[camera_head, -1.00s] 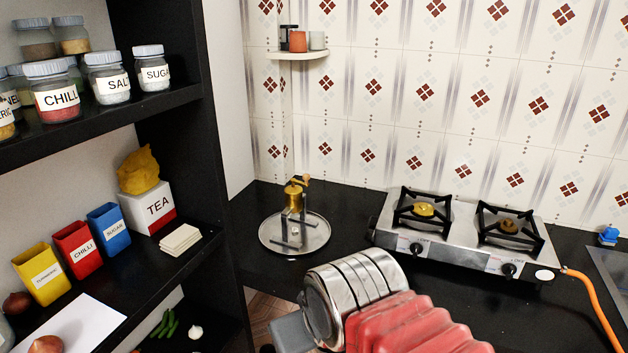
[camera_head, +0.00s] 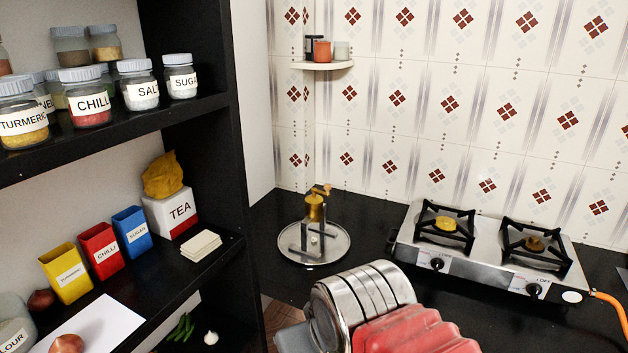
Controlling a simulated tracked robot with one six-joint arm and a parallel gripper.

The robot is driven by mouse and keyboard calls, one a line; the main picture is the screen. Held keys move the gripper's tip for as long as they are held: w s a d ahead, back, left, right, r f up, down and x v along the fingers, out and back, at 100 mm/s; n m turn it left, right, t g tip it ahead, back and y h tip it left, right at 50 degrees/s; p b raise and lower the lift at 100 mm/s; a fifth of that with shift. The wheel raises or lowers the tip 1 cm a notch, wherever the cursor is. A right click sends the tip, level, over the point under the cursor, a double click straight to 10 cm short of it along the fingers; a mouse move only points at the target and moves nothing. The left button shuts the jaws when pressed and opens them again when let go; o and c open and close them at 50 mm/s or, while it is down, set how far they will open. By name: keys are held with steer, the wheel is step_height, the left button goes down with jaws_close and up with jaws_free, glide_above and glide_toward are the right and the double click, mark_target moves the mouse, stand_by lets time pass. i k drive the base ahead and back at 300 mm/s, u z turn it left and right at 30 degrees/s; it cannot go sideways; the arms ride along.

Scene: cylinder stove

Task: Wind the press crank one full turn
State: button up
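The press (camera_head: 315,209) is a small brass cylinder on a dark metal stand. It stands upright on a round steel plate (camera_head: 338,250) in the counter's back left corner. Its crank (camera_head: 323,190) is a short brass arm at the top with a wooden-looking knob at its right end. A small pale ball-like thing shows at the stand's middle. My arm's silver and red links fill the bottom centre, nearer than the press and apart from it. My gripper's fingers are not in view.
A two-burner gas stove (camera_head: 490,255) with an orange hose (camera_head: 610,305) stands on the black counter to the right. A black shelf (camera_head: 215,130) with jars, tins and a tea box (camera_head: 170,212) is on the left. A small corner shelf (camera_head: 322,65) hangs above the press.

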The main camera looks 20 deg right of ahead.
mark_target(327, 187)
steer(key=u, duration=0.4)
steer(key=i, duration=0.9)
steer(key=u, duration=0.15)
